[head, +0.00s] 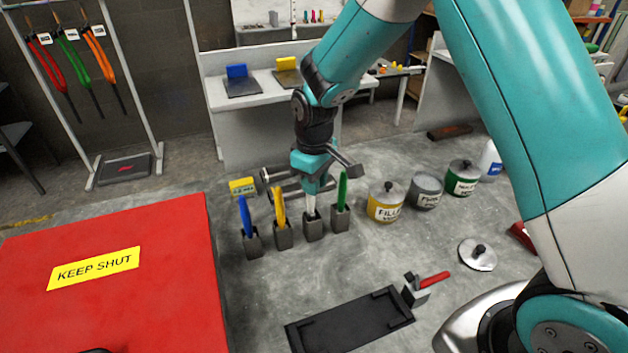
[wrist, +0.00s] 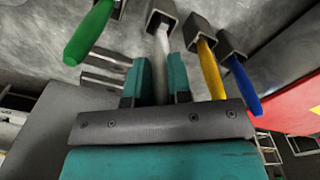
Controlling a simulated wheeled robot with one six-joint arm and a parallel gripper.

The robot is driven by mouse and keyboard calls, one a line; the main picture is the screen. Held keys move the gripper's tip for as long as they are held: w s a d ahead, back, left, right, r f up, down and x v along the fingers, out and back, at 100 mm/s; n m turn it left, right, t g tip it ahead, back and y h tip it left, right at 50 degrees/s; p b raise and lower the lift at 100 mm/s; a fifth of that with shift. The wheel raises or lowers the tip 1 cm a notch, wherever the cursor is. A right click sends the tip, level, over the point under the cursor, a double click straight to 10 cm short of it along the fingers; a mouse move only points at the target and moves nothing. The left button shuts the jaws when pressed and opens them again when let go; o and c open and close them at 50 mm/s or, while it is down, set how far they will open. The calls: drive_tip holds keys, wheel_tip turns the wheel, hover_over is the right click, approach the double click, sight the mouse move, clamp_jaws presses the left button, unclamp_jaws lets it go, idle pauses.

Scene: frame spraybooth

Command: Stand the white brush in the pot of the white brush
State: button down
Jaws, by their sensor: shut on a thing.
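The white brush (head: 310,201) is upright, its handle between the fingers of my gripper (head: 312,180). The gripper is shut on it from above. The brush's lower end is at the mouth of a grey square pot (head: 314,231), third from the left in the row. In the wrist view the white handle (wrist: 161,48) runs from between the teal fingers (wrist: 157,78) to the opening of that pot (wrist: 162,17). The lower tip is hidden, so I cannot tell how deep it reaches.
Pots with a blue brush (head: 245,216) and a yellow brush (head: 279,207) stand left; one with a green brush (head: 342,190) stands close right. A filler tin (head: 386,206) and other tins are further right. A black tray (head: 349,320) lies in front; a red lid (head: 110,290) is at left.

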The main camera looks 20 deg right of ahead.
drive_tip(key=shift+f, duration=0.4)
drive_tip(key=c, duration=1)
unclamp_jaws()
drive_tip(key=shift+o, duration=0.2)
drive_tip(key=shift+r, duration=0.1)
wheel_tip(320, 180, up, 17)
drive_tip(key=b, duration=0.3)
drive_tip(key=shift+r, duration=0.15)
drive_tip(key=shift+s, duration=0.1)
